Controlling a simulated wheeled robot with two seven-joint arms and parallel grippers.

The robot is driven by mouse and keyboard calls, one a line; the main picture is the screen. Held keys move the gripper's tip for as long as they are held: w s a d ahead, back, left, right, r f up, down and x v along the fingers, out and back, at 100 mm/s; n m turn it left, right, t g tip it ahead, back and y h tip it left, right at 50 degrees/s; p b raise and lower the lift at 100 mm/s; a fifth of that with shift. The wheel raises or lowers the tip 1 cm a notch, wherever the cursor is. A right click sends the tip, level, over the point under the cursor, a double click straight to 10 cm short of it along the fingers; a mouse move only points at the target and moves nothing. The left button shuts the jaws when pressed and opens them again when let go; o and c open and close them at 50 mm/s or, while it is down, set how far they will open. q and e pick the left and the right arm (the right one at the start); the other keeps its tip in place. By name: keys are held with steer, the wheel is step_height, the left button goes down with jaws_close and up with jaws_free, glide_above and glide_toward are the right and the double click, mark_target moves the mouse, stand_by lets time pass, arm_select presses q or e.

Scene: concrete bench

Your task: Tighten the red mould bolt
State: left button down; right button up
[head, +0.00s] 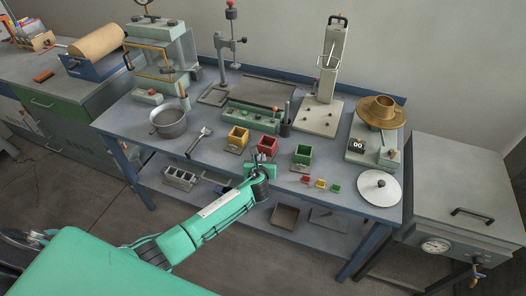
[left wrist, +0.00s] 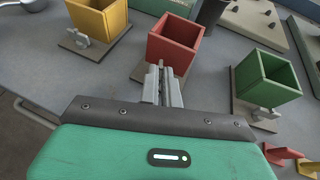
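The red mould (head: 267,147) stands on its small base plate near the front of the bench, between the yellow mould (head: 238,137) and the green mould (head: 302,155). My left gripper (head: 257,172) is just in front of the red mould. In the left wrist view, the fingers (left wrist: 161,82) point at the front foot of the red mould (left wrist: 175,40), close together with a narrow gap. The red mould bolt is hidden at the fingertips, so I cannot tell whether they hold it. Wing bolts show on the yellow mould (left wrist: 78,38) and green mould (left wrist: 264,113). My right gripper is out of view.
Small yellow, red and green pieces (head: 320,184) lie right of my left gripper. A metal pan (head: 170,123) and a scraper (head: 198,140) lie to the left. A round white disc (head: 379,187) is at the right end. A green-grey device (head: 250,117) stands behind the moulds.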

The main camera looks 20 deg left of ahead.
arm_select(q)
steer(key=m+h, duration=0.1)
steer(key=m+h+p, duration=0.1)
steer(key=a+m+h+p, duration=0.1)
steer(key=shift+r+t, duration=0.25)
steer(key=shift+t, duration=0.15)
steer(key=shift+a+f+m+h, duration=0.1)
steer(key=shift+m+h, duration=0.3)
steer(key=shift+h, duration=0.15)
steer(key=shift+a+f+m+h, duration=0.1)
steer(key=shift+m+h, duration=0.3)
steer(key=shift+h, duration=0.15)
steer(key=m+h, duration=0.1)
steer(key=m+g+h, duration=0.1)
steer(key=shift+w+a+f+m+h+b, duration=0.1)
steer(key=shift+w+a+m+h+b, duration=0.05)
steer(key=shift+a+m+h+b, duration=0.2)
steer(key=shift+m+g+h+b, duration=0.3)
steer(key=shift+m+h+b, duration=0.5)
steer(key=shift+h, duration=0.25)
steer(key=shift+m+g+h+b, duration=0.3)
steer(key=shift+m+h+b, duration=0.15)
steer(key=shift+h, duration=0.05)
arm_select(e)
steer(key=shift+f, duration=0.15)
arm_select(q)
steer(key=c, duration=1.9)
jaws_free()
steer(key=shift+w, duration=0.1)
steer(key=shift+a, duration=0.1)
